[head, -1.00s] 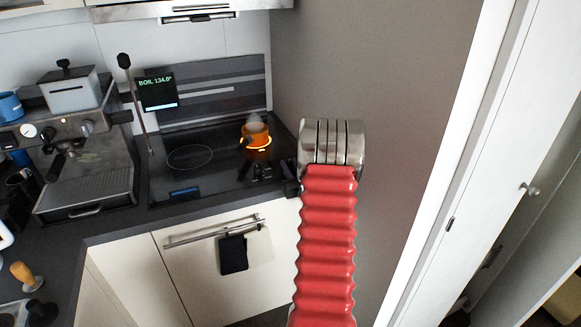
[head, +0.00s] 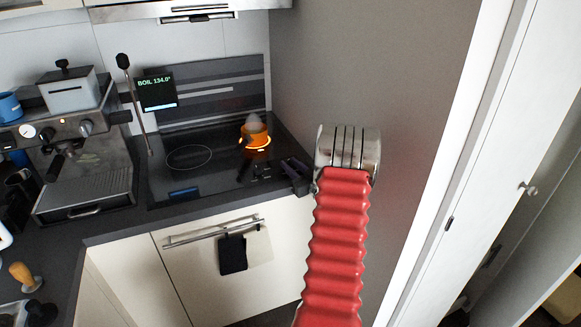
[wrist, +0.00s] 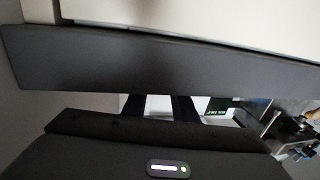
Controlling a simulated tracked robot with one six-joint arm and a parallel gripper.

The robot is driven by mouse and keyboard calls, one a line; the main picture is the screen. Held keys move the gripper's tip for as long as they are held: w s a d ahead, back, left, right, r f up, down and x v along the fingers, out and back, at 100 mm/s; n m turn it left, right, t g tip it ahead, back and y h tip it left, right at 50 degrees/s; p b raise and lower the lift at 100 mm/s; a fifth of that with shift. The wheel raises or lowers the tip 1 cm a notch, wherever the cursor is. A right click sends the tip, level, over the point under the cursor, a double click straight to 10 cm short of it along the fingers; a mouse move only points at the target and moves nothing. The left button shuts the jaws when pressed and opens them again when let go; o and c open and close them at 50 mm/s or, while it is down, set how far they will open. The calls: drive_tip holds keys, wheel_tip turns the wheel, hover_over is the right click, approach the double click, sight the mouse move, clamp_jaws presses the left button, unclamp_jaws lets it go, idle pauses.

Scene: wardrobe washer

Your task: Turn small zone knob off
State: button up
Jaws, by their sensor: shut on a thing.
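A small orange pot (head: 255,132) steams on a glowing orange ring, the small zone of the black hob (head: 205,182). Small dark control knobs (head: 261,171) sit near the hob's front right; their settings are too small to read. My gripper (head: 291,165) is to the right of the knobs, at the hob's right front corner. In the wrist view my two dark fingers (wrist: 160,106) are parted, with pale background between them. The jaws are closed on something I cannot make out. I see no clear contact with a knob.
A grey side wall (head: 400,80) stands close to the right of my arm. A rail with cloths (head: 245,250) hangs on the cabinet front. A coffee machine (head: 85,170) stands left of the hob. A screen (head: 156,91) reads BOIL 134.0°.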

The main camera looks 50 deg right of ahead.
drive_tip(key=shift+n+y, duration=0.3)
drive_tip(key=shift+y, duration=0.2)
drive_tip(key=o, duration=1)
drive_tip(key=shift+o, duration=0.2)
drive_tip(key=shift+r, duration=0.1)
wheel_tip(320, 180, up, 10)
